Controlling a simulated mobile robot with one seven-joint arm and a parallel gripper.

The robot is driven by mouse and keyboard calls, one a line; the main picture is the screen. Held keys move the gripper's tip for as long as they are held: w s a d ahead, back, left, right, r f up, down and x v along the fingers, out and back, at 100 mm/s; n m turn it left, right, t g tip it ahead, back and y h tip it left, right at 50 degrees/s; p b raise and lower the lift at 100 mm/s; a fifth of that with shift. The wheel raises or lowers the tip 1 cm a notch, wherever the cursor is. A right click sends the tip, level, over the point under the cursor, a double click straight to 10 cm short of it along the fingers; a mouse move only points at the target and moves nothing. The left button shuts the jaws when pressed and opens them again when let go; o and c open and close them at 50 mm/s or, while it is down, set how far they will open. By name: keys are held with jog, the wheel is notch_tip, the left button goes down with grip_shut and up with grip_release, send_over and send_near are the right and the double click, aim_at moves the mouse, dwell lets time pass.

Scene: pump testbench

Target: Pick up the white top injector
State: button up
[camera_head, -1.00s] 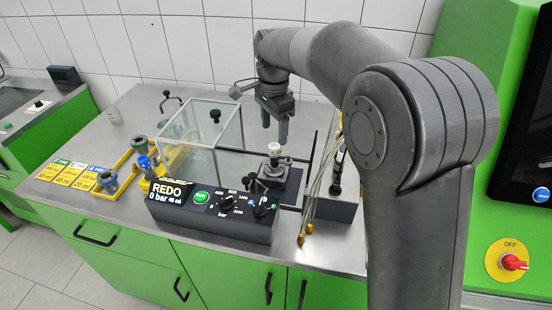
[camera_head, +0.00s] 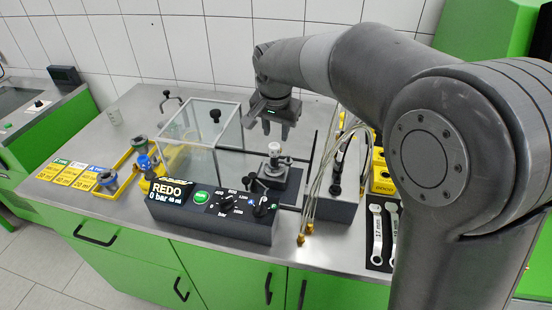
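The white top injector (camera_head: 275,149) stands upright on its dark mount in the testbench, just right of the clear box. Its white cap shows at the top, and its lower part is dark grey. My gripper (camera_head: 275,131) is above the injector, pointing down, with its two fingers apart and nothing between them. A small gap shows between the fingertips and the white cap. The exact depth between them is hard to tell from this single view.
A clear box (camera_head: 203,125) with a black knob stands left of the injector. The black control panel (camera_head: 213,210) is in front. Thin hoses (camera_head: 325,180) hang to the right, near wrenches (camera_head: 376,236). A yellow tray (camera_head: 124,168) with fittings sits at left.

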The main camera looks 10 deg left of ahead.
aim_at(274, 152)
jog(key=f+n, duration=0.1)
jog(key=f, duration=0.2)
jog(key=w+f+n+t, duration=0.1)
jog(key=f+n, duration=0.1)
jog(key=f, duration=0.1)
jog(key=w+a+f+n, duration=0.1)
jog(key=f, duration=0.3)
jog(key=shift+w+n+y, duration=0.1)
jog(key=shift+n+y, duration=0.2)
jog(key=shift+n, duration=0.1)
jog(key=shift+r+t, duration=0.15)
jog(key=shift+t, duration=0.15)
grip_shut()
